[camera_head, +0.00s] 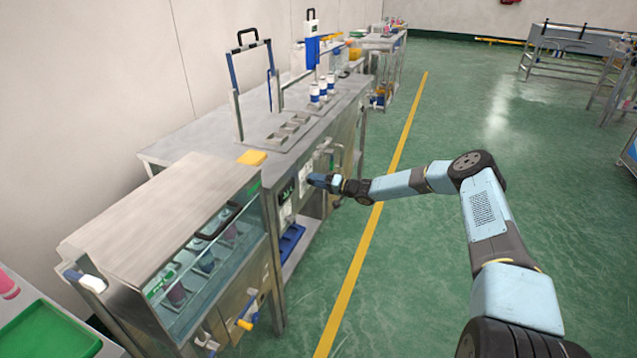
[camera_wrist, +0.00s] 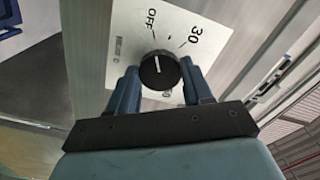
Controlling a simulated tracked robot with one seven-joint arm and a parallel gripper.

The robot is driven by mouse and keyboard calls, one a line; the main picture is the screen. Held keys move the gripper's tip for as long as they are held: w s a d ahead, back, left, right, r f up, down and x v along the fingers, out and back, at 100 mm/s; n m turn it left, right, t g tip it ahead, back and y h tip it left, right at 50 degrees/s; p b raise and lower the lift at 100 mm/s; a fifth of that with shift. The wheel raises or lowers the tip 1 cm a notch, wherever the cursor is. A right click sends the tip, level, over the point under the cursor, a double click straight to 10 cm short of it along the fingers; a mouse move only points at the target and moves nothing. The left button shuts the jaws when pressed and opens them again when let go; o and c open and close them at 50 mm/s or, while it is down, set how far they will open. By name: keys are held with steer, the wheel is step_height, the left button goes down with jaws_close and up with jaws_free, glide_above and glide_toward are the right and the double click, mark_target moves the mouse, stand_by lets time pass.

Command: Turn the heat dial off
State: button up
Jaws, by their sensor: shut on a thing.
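The heat dial (camera_wrist: 160,71) is a black round knob on a white plate (camera_wrist: 185,22) marked OFF and 30, with another mark partly hidden below. A white line on the knob points up, close to the OFF mark. My gripper (camera_wrist: 160,82) has its two blue fingers on either side of the knob and is shut on it. In the head view my gripper (camera_head: 312,180) reaches the front of the metal bench; the dial is hidden behind it there.
The steel bench (camera_head: 180,151) carries a frame and white-and-blue cans (camera_head: 315,92). A glass-fronted cabinet (camera_head: 205,262) stands nearer, left of my arm. A blue tray (camera_head: 292,240) sits low under the bench. The green floor by the yellow line (camera_head: 372,225) is clear.

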steer(key=shift+f, duration=0.15)
stand_by(0.4)
steer(key=o, duration=1)
steer(key=shift+o, duration=0.2)
steer(key=v, duration=1.4)
steer(key=shift+a+r, duration=0.1)
steer(key=shift+r, duration=0.1)
